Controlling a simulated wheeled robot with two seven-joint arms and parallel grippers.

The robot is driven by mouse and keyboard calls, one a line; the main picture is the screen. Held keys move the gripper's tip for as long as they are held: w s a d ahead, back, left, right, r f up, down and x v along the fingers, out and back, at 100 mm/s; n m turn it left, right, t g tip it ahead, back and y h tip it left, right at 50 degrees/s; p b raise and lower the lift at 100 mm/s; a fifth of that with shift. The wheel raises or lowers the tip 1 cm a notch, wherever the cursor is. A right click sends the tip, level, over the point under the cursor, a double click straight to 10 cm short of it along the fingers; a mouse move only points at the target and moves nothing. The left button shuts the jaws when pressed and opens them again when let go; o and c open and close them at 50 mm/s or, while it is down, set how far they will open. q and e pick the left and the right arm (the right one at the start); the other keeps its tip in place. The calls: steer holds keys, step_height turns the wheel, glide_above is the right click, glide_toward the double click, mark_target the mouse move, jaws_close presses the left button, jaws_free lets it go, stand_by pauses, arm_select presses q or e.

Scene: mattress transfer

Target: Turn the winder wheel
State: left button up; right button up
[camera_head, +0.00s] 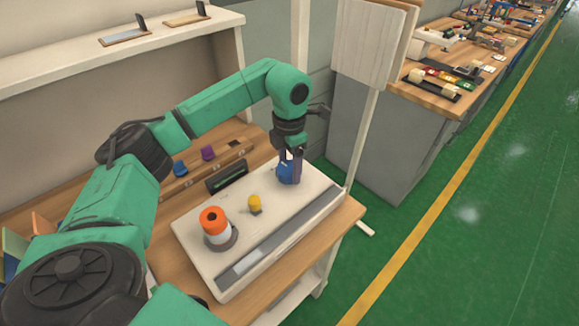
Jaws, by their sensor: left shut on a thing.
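The winder is a pale flat board (201,275) on the wooden bench. A blue wheel or knob (284,172), likely the winder wheel, stands at its far right end. My left gripper (290,178) points down over this blue part, with its fingers around it, shut on it and partly hiding it. An orange and white spool (213,222) stands upright at the board's near left. A small yellow cylinder (254,203) stands between the spool and the blue part. My right gripper is not in view.
A dark display box (228,177) stands behind the board. Small blue (179,167) and purple (207,153) pieces sit on the bench behind it. Green floor (480,210) lies open to the right.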

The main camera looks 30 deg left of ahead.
mark_target(289, 168)
arm_select(q)
steer(key=m+b, duration=0.1)
steer(key=m, duration=0.4)
steer(key=shift+m, duration=0.3)
steer(key=m, duration=0.5)
steer(key=shift+s+b, duration=0.1)
steer(key=shift+b, duration=0.25)
steer(key=shift+r+m, duration=0.1)
steer(key=shift+m, duration=0.3)
steer(key=o, duration=1.4)
steer(key=shift+c, duration=0.2)
step_height(289, 168, up, 8)
steer(key=shift+b, duration=0.35)
step_height(289, 168, up, 6)
steer(key=p, duration=0.2)
steer(key=shift+r, duration=0.25)
